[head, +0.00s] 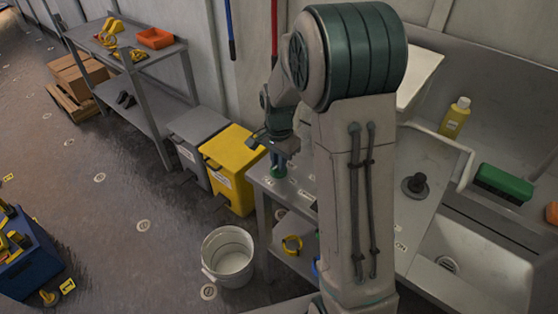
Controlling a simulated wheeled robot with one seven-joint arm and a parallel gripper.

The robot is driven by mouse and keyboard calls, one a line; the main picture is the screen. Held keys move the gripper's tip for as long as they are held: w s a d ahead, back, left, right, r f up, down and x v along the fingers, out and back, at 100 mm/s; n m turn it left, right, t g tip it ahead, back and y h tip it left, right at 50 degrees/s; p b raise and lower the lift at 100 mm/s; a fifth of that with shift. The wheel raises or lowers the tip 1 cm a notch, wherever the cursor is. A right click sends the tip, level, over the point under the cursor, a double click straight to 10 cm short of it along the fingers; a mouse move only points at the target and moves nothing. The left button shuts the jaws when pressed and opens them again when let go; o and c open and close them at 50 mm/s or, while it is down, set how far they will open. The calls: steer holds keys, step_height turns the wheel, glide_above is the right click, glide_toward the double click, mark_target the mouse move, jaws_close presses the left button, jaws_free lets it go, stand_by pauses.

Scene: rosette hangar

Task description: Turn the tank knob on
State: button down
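My gripper (280,146) hangs low over the left end of the grey workbench (262,182). A black knob-like piece (415,184) with a round base stands on the grey counter to the right of my arm, well apart from the gripper. I cannot tell for sure whether it is the tank knob. My arm hides the middle of the bench.
A sink (480,262), a yellow bottle (454,117) and a green brush (502,184) are at the right. A yellow bin (232,170) and a grey bin (196,146) stand left of the bench. A white bucket (228,256) is on the floor.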

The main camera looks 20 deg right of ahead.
steer(key=shift+n, duration=0.4)
steer(key=n+b, duration=0.1)
steer(key=n, duration=0.3)
steer(key=shift+w, duration=0.1)
steer(key=n, duration=0.4)
steer(key=shift+r+b, duration=0.1)
steer(key=shift+b, duration=0.3)
steer(key=n, duration=0.9)
steer(key=shift+w+r, duration=0.1)
steer(key=c, duration=1.4)
jaws_free()
steer(key=shift+c, duration=0.2)
